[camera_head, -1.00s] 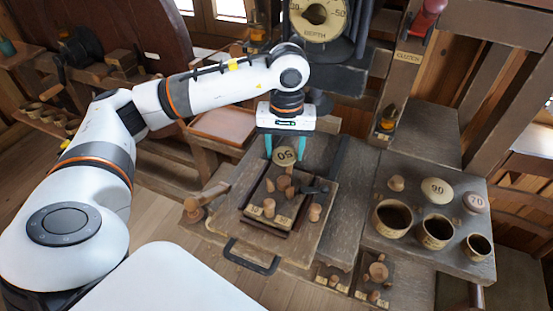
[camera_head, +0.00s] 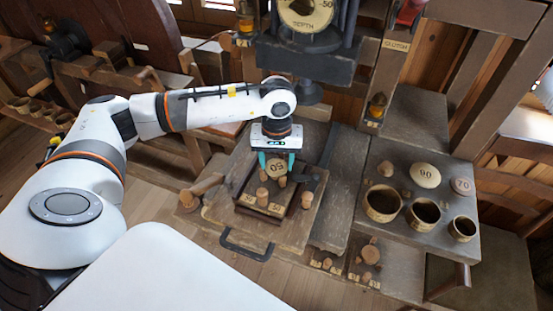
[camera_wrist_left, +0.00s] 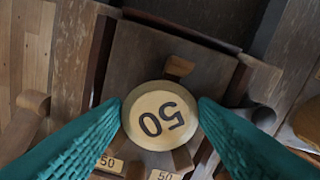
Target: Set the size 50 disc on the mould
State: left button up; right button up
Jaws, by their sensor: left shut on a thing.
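The size 50 disc (camera_head: 276,167) is a pale round wooden disc with a dark 50 on it. My left gripper (camera_head: 276,168) is shut on it with teal fingers at its two sides. The left wrist view shows the disc (camera_wrist_left: 160,115) between both fingertips. It is over the wooden mould tray (camera_head: 242,207), among several upright pegs; a peg (camera_wrist_left: 179,66) shows just beyond the disc. I cannot tell whether the disc touches anything below. Labels marked 50 (camera_wrist_left: 165,175) show at the tray's near side. My right gripper is not in view.
On the right bench (camera_head: 400,240) lie a 90 disc (camera_head: 425,175), a 70 disc (camera_head: 462,186) and three round cups, one of them here (camera_head: 382,203). A press with a depth dial (camera_head: 305,12) stands behind the tray. A dark handle (camera_head: 246,248) is at the tray board's front.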

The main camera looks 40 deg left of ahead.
aim_at(277, 165)
pick_arm(q)
jog(key=shift+f, duration=0.2)
jog(key=o, duration=0.9)
jog(key=shift+o, duration=0.2)
jog(key=shift+r, duration=0.1)
jog(key=shift+r+p, duration=0.4)
jog(key=shift+p, duration=0.1)
notch_tip(277, 165, up, 12)
jog(key=b, duration=0.4)
jog(key=shift+f, duration=0.15)
